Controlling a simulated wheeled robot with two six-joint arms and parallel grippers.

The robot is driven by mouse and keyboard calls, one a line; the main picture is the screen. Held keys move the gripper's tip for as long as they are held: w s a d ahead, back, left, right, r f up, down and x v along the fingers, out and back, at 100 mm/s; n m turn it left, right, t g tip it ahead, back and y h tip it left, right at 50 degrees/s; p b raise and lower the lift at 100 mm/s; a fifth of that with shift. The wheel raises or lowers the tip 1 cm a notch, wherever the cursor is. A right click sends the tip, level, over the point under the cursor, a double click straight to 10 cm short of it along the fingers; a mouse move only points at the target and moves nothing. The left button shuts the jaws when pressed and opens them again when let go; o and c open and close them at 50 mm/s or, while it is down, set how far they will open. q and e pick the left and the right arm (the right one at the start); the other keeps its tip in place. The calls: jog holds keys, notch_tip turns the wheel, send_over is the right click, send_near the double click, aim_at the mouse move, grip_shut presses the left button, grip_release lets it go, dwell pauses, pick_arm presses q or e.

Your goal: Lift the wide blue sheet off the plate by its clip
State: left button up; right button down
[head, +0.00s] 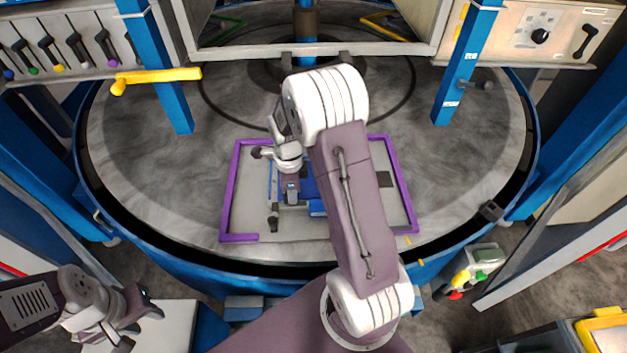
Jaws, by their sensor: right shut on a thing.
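A grey plate (340,229) with a purple frame around its edge lies on the round grey table. The wide blue sheet (316,206) is on or just above the plate, mostly hidden under my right arm; I cannot tell whether it touches the plate. My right gripper (291,203) points down at the sheet's left part and is shut on its clip, which the fingers largely hide. A thin blue strip (273,180) shows to the left of the gripper. My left gripper (138,328) is open and empty at the lower left, off the table.
Blue posts (168,80) stand at the table's back left and back right. A yellow handle (158,77) juts out at the back left. A control panel (540,35) is at the upper right. The table is bare on both sides of the plate.

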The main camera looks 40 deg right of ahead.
dwell(0.8)
jog(key=shift+w+r, duration=0.1)
jog(key=shift+r, duration=0.4)
notch_tip(320, 180, up, 3)
jog(key=shift+b, duration=0.35)
jog(key=s+d+r+b, duration=0.1)
jog(key=s+d+r, duration=0.4)
jog(key=s, duration=0.5)
notch_tip(320, 180, up, 2)
jog(key=shift+s+r+b, duration=0.1)
jog(key=shift+s+b, duration=0.2)
jog(key=shift+b, duration=0.1)
